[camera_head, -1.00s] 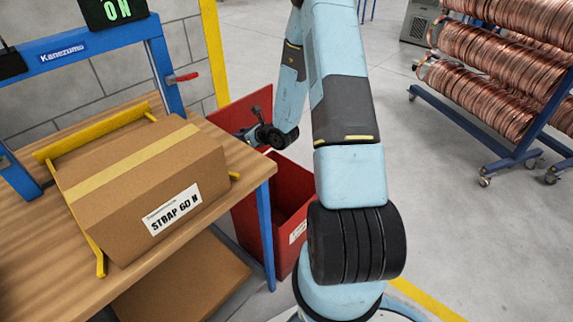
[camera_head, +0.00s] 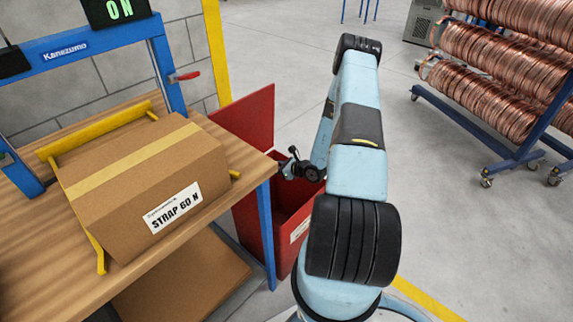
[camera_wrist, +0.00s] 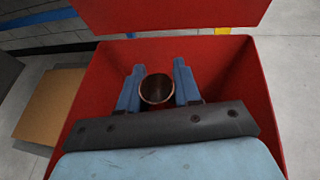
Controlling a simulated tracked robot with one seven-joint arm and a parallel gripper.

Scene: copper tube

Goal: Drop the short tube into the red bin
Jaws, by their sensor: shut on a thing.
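The red bin (camera_head: 255,222) stands on the floor beside the workbench, its lid (camera_head: 247,118) raised at the back. In the wrist view the bin's red walls (camera_wrist: 245,82) surround my gripper (camera_wrist: 158,85), whose two blue fingers are shut on the short copper tube (camera_wrist: 156,88). The tube's round open end faces the camera, and the bin lies behind and below it. In the head view my wrist is over the bin opening, and the fingers and tube are hidden there.
A cardboard box (camera_head: 140,190) sits on the wooden bench (camera_head: 40,235) left of the bin. A blue bench leg (camera_head: 265,235) stands close to the bin. A rack of copper coils (camera_head: 500,70) is at the right. Open floor lies between.

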